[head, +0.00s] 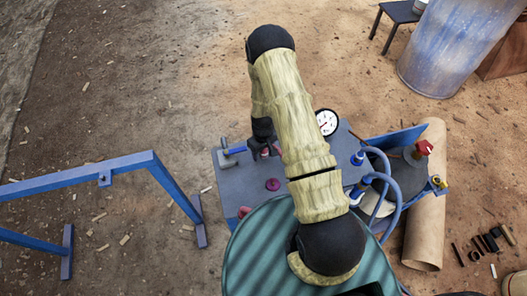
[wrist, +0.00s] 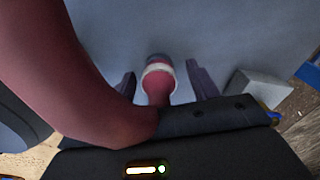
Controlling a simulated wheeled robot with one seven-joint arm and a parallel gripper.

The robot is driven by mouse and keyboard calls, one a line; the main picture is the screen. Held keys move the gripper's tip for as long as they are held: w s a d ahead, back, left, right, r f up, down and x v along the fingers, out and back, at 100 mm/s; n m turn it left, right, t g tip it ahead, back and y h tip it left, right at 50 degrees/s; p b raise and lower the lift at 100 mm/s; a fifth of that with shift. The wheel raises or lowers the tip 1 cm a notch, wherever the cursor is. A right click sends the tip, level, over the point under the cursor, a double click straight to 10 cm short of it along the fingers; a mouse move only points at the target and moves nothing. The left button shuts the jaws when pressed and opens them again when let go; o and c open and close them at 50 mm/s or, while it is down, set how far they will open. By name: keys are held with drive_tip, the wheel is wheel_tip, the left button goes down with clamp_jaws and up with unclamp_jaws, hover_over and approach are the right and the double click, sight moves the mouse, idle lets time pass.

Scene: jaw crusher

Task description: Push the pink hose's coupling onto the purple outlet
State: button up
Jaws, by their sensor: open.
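In the wrist view, the pink hose (wrist: 60,70) sweeps in thick from the upper left and bends toward my gripper. A pink end piece with a pale ring, seemingly its coupling (wrist: 158,80), lies between my fingers. My gripper (wrist: 160,73) is open, with a finger on each side of this piece and visible gaps. In the head view, my gripper (head: 265,150) is over the grey-blue tabletop, partly hidden by my arm, with a bit of pink at its tip. A round magenta-purple piece (head: 272,184) sits on the tabletop nearby; I cannot tell whether it is the purple outlet.
A grey block with a blue part (head: 232,150) stands left of my gripper; a grey block (wrist: 262,88) shows in the wrist view. A white gauge (head: 327,122) and blue hoses (head: 388,180) are to the right. A green striped drum (head: 255,250) is in front, a blue frame (head: 90,175) left.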

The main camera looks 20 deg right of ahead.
idle(0.5)
drive_tip(key=c, duration=1.1)
drive_tip(key=shift+o, duration=0.2)
wheel_tip(320, 180, up, 10)
drive_tip(key=shift+b, duration=0.35)
